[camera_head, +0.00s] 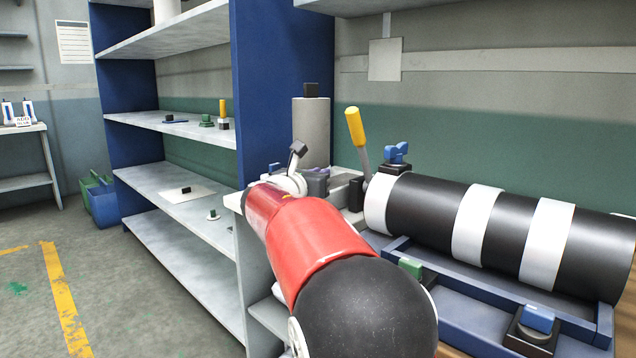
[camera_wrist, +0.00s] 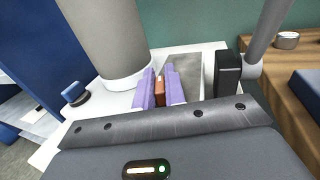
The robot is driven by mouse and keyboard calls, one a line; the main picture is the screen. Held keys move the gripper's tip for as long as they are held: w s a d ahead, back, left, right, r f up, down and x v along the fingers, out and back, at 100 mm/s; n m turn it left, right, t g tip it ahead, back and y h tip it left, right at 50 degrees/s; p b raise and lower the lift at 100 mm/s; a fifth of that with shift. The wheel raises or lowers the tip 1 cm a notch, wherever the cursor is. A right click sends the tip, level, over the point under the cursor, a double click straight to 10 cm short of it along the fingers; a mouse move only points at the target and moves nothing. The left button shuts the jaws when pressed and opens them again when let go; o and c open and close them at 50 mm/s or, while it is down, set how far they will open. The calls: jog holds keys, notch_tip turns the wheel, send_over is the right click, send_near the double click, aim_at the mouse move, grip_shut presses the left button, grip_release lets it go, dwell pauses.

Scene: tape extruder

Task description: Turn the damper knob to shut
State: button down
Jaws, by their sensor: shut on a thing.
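My gripper (camera_wrist: 159,87) shows in the wrist view with its two purple fingers close together. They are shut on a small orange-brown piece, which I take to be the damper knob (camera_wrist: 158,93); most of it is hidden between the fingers. It sits on a pale housing beside the foot of a grey upright cylinder (camera_wrist: 105,40). In the head view my gripper (camera_head: 318,178) is a small purple shape past my red arm, and the knob is hidden there. I cannot tell how far the knob is turned.
The upright cylinder (camera_head: 312,130) stands just behind my gripper. A yellow-handled lever (camera_head: 356,128) and a banded black-and-white barrel (camera_head: 420,212) lie to the right. A black block (camera_wrist: 228,73) stands close right of the fingers. A blue shelf unit (camera_head: 275,80) is at left.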

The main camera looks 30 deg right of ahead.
jog(key=n+t+y+b, duration=0.2)
jog(key=y, duration=0.1)
jog(key=n+t+y+b, duration=0.1)
jog(key=t+b, duration=0.1)
jog(key=shift+f+n, duration=0.25)
jog(key=shift+n, duration=0.15)
jog(key=shift+r+n+t+y+b, duration=0.15)
jog(key=shift+n+t+y+b, duration=0.6)
jog(key=shift+y, duration=0.55)
jog(key=shift+r, duration=0.1)
jog(key=c, duration=1.5)
grip_release()
jog(key=shift+o, duration=0.2)
jog(key=v, duration=0.8)
jog(key=shift+d, duration=0.1)
